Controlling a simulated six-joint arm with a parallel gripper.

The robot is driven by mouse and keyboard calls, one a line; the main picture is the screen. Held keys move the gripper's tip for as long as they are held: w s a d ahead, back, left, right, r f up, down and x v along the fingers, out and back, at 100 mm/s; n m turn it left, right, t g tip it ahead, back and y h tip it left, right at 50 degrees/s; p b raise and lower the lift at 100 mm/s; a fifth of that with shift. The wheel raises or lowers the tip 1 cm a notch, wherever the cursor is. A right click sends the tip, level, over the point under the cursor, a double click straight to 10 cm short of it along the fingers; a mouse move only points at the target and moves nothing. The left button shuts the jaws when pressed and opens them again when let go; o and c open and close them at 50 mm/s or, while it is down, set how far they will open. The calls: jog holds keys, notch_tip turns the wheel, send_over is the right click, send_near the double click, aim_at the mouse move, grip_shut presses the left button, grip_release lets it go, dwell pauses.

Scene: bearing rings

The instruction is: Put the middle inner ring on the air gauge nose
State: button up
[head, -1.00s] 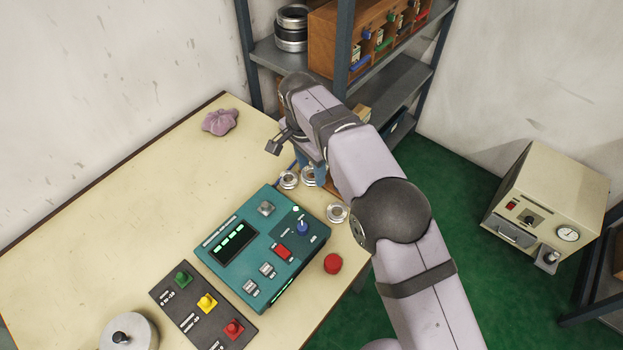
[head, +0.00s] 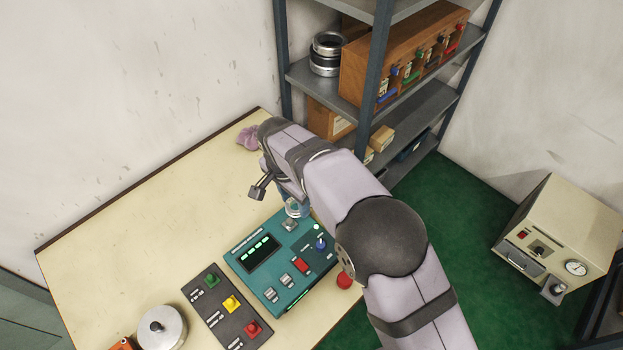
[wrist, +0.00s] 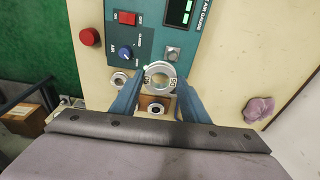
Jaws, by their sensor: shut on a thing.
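My gripper (wrist: 158,98) has blue fingers and is shut on a silver ring (wrist: 160,77), which shows a small marking on its face in the wrist view. In the head view the held ring (head: 294,208) is partly hidden by my arm, over the far edge of the teal air gauge (head: 270,265). A grey square fitting with a round stud, which looks like the nose (wrist: 173,53), is on the gauge just beyond the held ring in the wrist view. It also shows in the head view (head: 289,225). The ring looks apart from it, but its height is unclear.
Another ring (wrist: 119,80) lies left of the held one in the wrist view. A brown block with a round metal part (wrist: 155,106) shows behind the fingers. A red button (wrist: 89,37), a blue knob (wrist: 125,53) and a purple cloth (wrist: 258,108) are nearby.

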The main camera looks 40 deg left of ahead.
aim_at(290, 220)
jog(key=f, duration=0.1)
jog(key=f+n, duration=0.1)
jog(key=s+a+f+n, duration=0.1)
jog(key=shift+a+f, duration=0.1)
jog(key=shift+f, duration=0.05)
jog(key=shift+w+a+n, duration=0.2)
jog(key=shift+a+n, duration=0.5)
jog(key=shift+n, duration=0.1)
jog(key=shift+f, duration=0.15)
jog(key=shift+f+b, duration=1.15)
jog(key=shift+f, duration=0.7)
jog(key=shift+f+b, duration=1.65)
jog(key=shift+f, duration=0.05)
dwell(1.5)
jog(key=o, duration=1.3)
jog(key=shift+c, duration=0.2)
